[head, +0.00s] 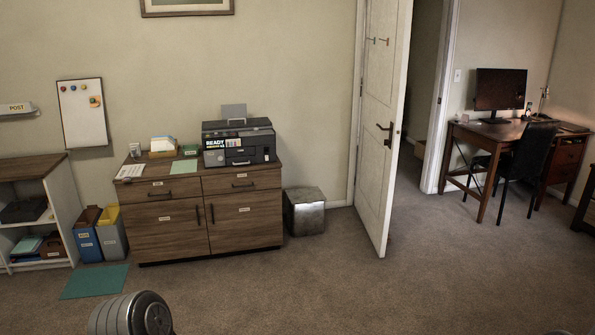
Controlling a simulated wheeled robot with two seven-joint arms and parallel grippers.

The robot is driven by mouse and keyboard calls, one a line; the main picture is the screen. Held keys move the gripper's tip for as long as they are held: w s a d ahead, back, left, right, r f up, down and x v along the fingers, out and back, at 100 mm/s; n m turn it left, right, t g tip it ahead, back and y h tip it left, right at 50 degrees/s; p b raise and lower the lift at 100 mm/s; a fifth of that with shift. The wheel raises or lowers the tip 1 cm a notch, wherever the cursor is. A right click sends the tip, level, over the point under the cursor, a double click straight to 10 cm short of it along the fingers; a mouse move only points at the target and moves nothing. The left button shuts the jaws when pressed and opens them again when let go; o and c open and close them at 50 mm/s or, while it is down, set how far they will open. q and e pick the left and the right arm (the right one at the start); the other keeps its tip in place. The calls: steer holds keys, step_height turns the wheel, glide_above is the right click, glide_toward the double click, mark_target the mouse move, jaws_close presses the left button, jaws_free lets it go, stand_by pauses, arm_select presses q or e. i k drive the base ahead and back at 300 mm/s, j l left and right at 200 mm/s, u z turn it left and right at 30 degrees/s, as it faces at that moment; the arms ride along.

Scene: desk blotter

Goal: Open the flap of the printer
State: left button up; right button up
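The printer (239,144) stands on the right part of a wooden cabinet's top against the back wall, well ahead of me. It is dark grey and black, with an upright grey piece at its back and a label reading "READY" on its front left. I cannot tell from this distance which part is the flap or whether it is open. A rounded grey part of my arm shows at the bottom left edge. Neither of my grippers is in view.
The wooden cabinet (182,217) has drawers and doors. A metal box (304,211) stands right of it, two bins (99,233) left. A green mat (95,281) lies on the carpet. An open white door (384,125) stands right of centre. The carpet before the cabinet is clear.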

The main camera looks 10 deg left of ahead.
mark_target(243, 151)
steer(key=i+u, duration=0.1)
steer(key=i, duration=2.55)
steer(key=i+l+u, duration=0.1)
steer(key=i+u, duration=0.35)
steer(key=i+l+u, duration=0.4)
steer(key=i, duration=0.15)
steer(key=i+l+u, duration=1.1)
steer(key=l+u, duration=0.25)
steer(key=l, duration=0.2)
